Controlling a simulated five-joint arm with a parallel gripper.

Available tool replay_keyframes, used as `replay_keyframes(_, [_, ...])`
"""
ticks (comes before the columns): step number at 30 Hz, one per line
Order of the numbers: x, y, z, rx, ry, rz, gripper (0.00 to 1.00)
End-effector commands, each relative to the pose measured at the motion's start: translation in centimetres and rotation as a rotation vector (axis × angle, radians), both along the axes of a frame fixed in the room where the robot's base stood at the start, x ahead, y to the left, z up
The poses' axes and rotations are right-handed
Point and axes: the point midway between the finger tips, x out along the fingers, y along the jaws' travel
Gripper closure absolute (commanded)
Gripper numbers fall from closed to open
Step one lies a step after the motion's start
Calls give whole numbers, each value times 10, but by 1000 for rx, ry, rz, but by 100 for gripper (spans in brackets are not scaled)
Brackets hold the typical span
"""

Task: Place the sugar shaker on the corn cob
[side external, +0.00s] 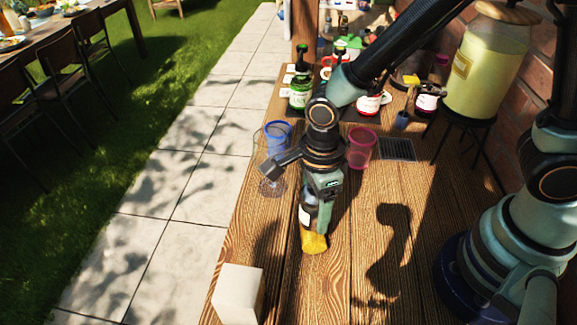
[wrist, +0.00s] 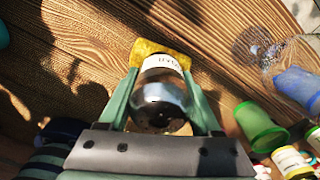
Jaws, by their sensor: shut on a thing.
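My gripper (side external: 316,205) points down over the wooden table and is shut on the sugar shaker (side external: 305,215), a glass bottle with a white label. In the wrist view the shaker (wrist: 162,92) sits between the two fingers of my gripper (wrist: 160,100), with its label toward the far end. The yellow corn cob (side external: 314,243) lies on the table right under the shaker. In the wrist view the corn cob (wrist: 146,48) shows behind the shaker's far end, which hides part of it. I cannot tell whether the two touch.
A cream block (side external: 238,293) stands at the table's near left. A blue cup (side external: 277,137), a clear glass (side external: 272,186) and a pink cup (side external: 361,148) stand behind my gripper. A green cup (wrist: 258,126) shows in the wrist view. Bottles and a large yellow drink jar (side external: 485,70) are farther back.

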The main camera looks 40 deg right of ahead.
Motion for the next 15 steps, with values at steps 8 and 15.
replay_keyframes(8, [0,0,-6,1,-1,0,100])
replay_keyframes(15, [0,0,-9,0,0,0,24])
